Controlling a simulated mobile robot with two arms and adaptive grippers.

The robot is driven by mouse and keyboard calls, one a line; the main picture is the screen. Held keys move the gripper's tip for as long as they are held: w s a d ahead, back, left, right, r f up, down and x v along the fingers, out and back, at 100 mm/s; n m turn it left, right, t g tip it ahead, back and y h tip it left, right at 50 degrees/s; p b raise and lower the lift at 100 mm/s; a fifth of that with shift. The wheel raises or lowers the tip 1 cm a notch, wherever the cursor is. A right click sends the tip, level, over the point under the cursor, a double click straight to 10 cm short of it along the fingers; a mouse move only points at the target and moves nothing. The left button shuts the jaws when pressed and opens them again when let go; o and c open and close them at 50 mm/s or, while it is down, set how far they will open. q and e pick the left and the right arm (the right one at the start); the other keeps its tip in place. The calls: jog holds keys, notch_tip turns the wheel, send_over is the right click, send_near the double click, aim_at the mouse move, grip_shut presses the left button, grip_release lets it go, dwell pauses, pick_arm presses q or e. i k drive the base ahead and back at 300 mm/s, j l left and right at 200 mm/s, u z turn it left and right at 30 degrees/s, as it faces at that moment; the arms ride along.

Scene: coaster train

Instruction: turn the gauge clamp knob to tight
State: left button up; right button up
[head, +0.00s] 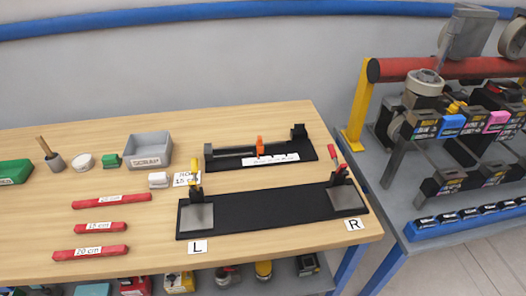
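A black gauge-like fixture (222,163) lies at the back right of the wooden table. It has a rail between two end blocks and a white label strip along its front. A small upright orange piece (260,146) stands on the rail near its middle; it looks like the clamp knob, but its tight or loose setting is too small to tell. Neither of my grippers shows in the head view.
In front lies a black board (265,210) with metal plates, a yellow lever (195,178) at left and a red lever (334,155) at right. Red bars (90,252), a grey scrap bin (149,149) and small items occupy the left. A loaded grey bench (400,205) stands right.

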aim_at(298, 127)
jog(key=i+l+z, duration=0.1)
jog(key=l+z, duration=0.15)
jog(key=z, duration=0.2)
jog(key=i+l+z, duration=0.15)
jog(key=z, duration=0.35)
